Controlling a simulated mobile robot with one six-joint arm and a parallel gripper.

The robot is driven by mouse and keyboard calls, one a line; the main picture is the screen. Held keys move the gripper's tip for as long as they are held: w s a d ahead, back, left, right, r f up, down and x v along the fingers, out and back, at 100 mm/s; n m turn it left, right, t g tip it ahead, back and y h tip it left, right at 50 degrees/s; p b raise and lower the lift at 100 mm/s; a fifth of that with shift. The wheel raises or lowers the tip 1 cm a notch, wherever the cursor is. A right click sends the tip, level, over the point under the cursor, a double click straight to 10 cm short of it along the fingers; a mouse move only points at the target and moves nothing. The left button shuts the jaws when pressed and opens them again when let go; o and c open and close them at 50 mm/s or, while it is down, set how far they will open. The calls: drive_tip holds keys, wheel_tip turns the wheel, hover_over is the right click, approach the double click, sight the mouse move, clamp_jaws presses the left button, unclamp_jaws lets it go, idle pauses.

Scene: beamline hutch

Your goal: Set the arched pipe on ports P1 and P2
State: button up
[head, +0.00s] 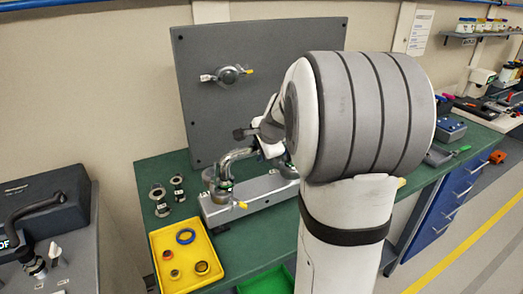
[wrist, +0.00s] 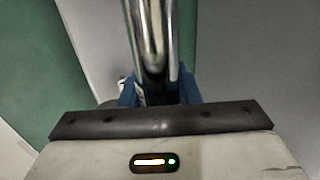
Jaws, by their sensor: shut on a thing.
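The arched pipe (head: 234,157) is a shiny bent metal tube. Its left leg comes down at the left port (head: 224,186) on the grey metal block (head: 262,191); I cannot tell whether it touches. The rest of the pipe and the other port are hidden behind my arm. My gripper (head: 270,146) is at the pipe, above the block, partly hidden by my arm. In the wrist view the pipe (wrist: 152,40) runs between the blue fingers of my gripper (wrist: 158,90), which is shut on it. A yellow-handled clamp (head: 240,205) hangs at the left port.
A tall grey panel (head: 215,115) with a fitting (head: 228,75) stands behind the block. Flanged pieces (head: 160,200) stand left on the green bench (head: 150,172). A yellow tray (head: 192,235) with rings and a green tray (head: 268,281) are in front.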

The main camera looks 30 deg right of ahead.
drive_tip(key=o, duration=1.1)
drive_tip(key=shift+o, duration=0.2)
drive_tip(key=v, duration=0.8)
drive_tip(key=s+a+f+n+g, duration=0.2)
drive_tip(key=s+a+f+n, duration=0.2)
drive_tip(key=s+a+n, duration=0.3)
drive_tip(key=s+a+f+n+g, duration=0.2)
drive_tip(key=s+a+f+n, duration=0.2)
drive_tip(key=s+a+n, duration=0.4)
drive_tip(key=s+n, duration=0.2)
drive_tip(key=s, duration=0.4)
drive_tip(key=shift+s+f+n, duration=0.3)
drive_tip(key=shift+s+f, duration=0.1)
